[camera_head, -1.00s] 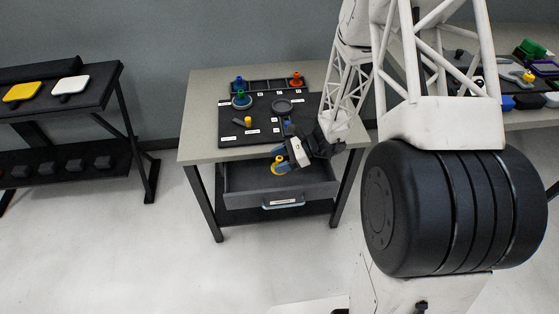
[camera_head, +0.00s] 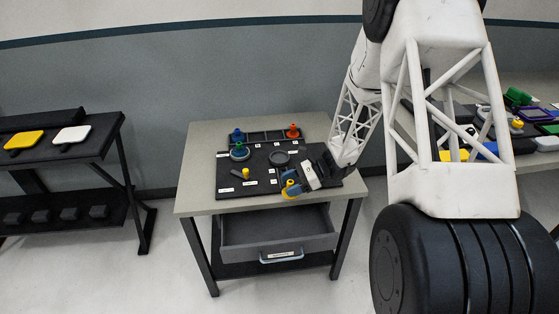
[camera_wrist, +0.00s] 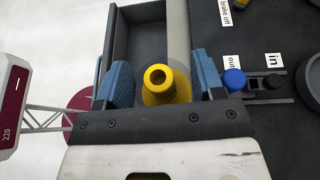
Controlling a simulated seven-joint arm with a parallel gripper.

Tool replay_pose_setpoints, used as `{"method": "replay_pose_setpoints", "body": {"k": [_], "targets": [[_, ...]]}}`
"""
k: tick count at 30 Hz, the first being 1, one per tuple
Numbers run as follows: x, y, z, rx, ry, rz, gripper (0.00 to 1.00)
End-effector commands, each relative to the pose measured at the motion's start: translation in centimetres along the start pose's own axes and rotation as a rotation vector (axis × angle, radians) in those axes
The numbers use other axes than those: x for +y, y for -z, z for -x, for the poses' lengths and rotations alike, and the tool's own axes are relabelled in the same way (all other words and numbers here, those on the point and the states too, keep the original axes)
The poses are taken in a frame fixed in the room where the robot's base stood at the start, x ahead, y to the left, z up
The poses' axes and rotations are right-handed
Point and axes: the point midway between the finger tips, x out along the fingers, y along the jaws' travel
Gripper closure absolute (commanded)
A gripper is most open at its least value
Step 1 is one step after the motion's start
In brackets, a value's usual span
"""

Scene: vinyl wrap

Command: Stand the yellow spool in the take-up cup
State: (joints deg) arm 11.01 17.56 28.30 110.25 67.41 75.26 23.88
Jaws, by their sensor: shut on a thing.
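The yellow spool (camera_head: 291,190) is between the blue fingers of my gripper (camera_head: 289,183) at the table's front edge in the head view. In the wrist view, my gripper (camera_wrist: 164,80) is shut on the yellow spool (camera_wrist: 166,88), whose hollow top faces the camera. A dark round cup (camera_head: 279,158) on the black board looks like the take-up cup; it is behind and left of the gripper and looks empty. Part of a round grey rim (camera_wrist: 314,82) shows at the right edge of the wrist view. The spool's lower end is hidden.
The open drawer (camera_head: 280,242) juts out below the table (camera_head: 196,190). A blue knob (camera_wrist: 234,79) stands beside the labels "out" and "in". A rack (camera_head: 262,136) stands behind.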

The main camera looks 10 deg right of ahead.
Motion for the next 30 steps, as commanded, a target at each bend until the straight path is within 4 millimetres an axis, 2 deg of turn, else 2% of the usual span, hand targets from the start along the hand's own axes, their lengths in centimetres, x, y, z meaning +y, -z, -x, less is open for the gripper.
{"method": "replay_pose_setpoints", "body": {"k": [3,9,17,27,30], "targets": [[-1.2,-0.8,1.8,0.000,-0.001,0.003,0.61],[-3.3,-1.9,4.0,0.000,0.006,0.001,0.61],[-7.8,-3.0,4.0,-0.001,0.082,-0.033,0.61],[-17.1,-5.9,4.1,0.000,0.234,-0.095,0.61],[-19.2,-6.7,4.0,-0.001,0.267,-0.109,0.61]]}}
